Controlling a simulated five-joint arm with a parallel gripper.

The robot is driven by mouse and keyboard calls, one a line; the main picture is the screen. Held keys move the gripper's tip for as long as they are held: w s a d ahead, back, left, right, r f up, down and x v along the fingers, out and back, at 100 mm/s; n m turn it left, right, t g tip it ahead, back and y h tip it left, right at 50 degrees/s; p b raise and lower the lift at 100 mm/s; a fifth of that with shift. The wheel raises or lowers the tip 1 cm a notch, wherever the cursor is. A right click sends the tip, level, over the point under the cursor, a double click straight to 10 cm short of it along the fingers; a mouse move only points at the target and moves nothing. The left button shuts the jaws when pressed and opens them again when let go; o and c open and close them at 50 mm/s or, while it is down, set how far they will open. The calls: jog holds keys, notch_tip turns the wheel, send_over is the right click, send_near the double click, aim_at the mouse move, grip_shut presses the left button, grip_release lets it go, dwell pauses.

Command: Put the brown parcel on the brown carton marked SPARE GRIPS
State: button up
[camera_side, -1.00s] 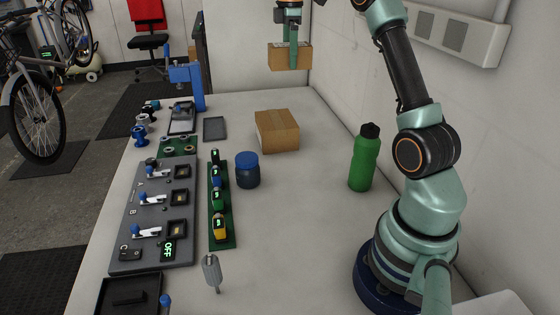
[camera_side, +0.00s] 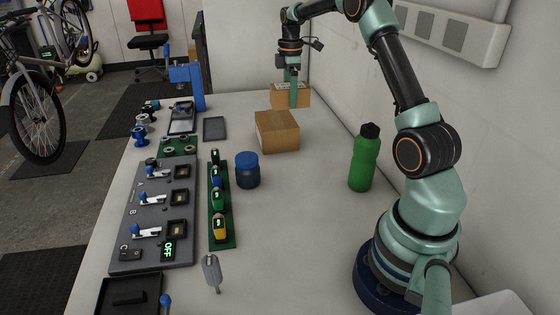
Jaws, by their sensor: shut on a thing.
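My gripper (camera_side: 293,100) is shut on a brown parcel (camera_side: 279,97) near the far end of the bench. A green finger covers part of the parcel's near face, and a pale marking shows along its top. A brown carton (camera_side: 277,132) with a tape strip stands on the bench in front of the parcel and slightly to its left. No SPARE GRIPS lettering is readable on it from here. The parcel appears beyond the carton, low over the far bench. I cannot tell whether it touches the bench or the carton.
A blue-lidded jar (camera_side: 247,170) stands left of the carton, and a green bottle (camera_side: 364,158) stands to the right near the wall. A grey switch panel (camera_side: 152,225) and a green strip of small items (camera_side: 228,238) lie at left.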

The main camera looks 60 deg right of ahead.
aim_at(289, 127)
jog(key=shift+f, duration=3.6)
jog(key=shift+f, duration=0.15)
jog(key=o, duration=1.5)
